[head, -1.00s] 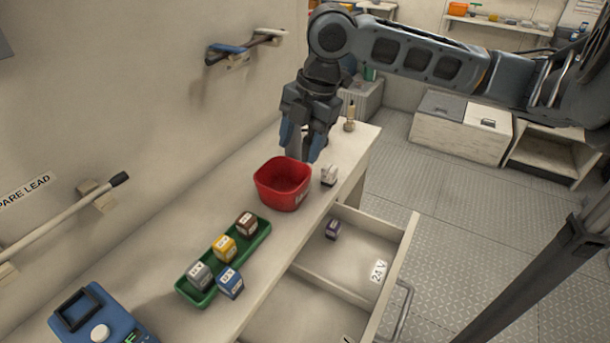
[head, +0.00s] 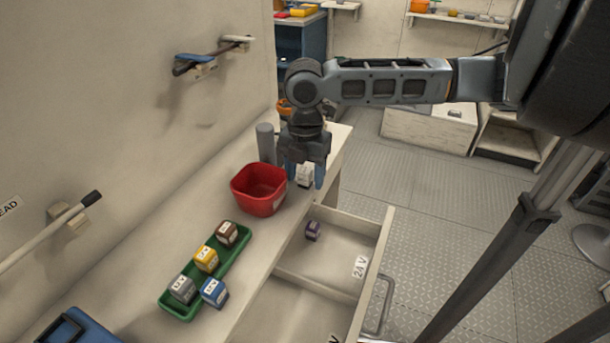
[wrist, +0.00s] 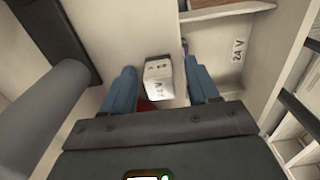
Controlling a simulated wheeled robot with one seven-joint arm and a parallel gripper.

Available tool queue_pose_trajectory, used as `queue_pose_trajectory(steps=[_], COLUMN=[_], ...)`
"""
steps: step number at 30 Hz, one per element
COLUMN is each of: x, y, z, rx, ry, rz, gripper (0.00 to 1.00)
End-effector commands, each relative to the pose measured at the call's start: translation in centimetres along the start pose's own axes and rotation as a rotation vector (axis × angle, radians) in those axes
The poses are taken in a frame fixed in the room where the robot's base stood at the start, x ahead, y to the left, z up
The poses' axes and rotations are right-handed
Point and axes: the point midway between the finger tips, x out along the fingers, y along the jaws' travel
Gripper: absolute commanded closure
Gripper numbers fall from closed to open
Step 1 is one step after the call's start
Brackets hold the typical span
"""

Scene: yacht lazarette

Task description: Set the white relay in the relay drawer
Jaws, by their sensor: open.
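The white relay (head: 305,176) stands on the counter, just right of the red bin. In the wrist view the white relay (wrist: 158,78) shows a "24V" label and lies between and a little beyond the fingertips. My gripper (head: 305,180) is open over it, with one blue finger on each side; the fingers (wrist: 162,82) do not visibly press on it. The relay drawer (head: 335,262) is pulled out below the counter. Its far compartment, marked "24 V", holds a small purple relay (head: 313,231). The drawer's near end is cut off by the picture edge.
The red bin (head: 259,189) is close to my gripper's left. A green tray (head: 205,272) with brown, yellow, grey and blue relays lies nearer on the counter. A grey cylinder (head: 266,143) stands behind the bin. The far drawer compartment has free floor right of the purple relay.

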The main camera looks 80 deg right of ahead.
Motion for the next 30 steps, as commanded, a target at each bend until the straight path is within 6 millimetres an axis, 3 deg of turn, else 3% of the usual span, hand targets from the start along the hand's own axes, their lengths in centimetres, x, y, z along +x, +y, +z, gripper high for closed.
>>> queue_pose_trajectory(steps=[7, 24, 26, 30], x=[0.18, 0.14, 0.14, 0.13], y=[0.01, 0.02, 0.02, 0.02], z=[0.01, 0.02, 0.02, 0.02], rx=[0.000, 0.000, 0.000, 0.000], ry=[-0.001, -0.001, -0.001, -0.001], rz=[0.001, 0.001, 0.001, 0.001], gripper=[0.40, 0.95, 1.00, 1.00])
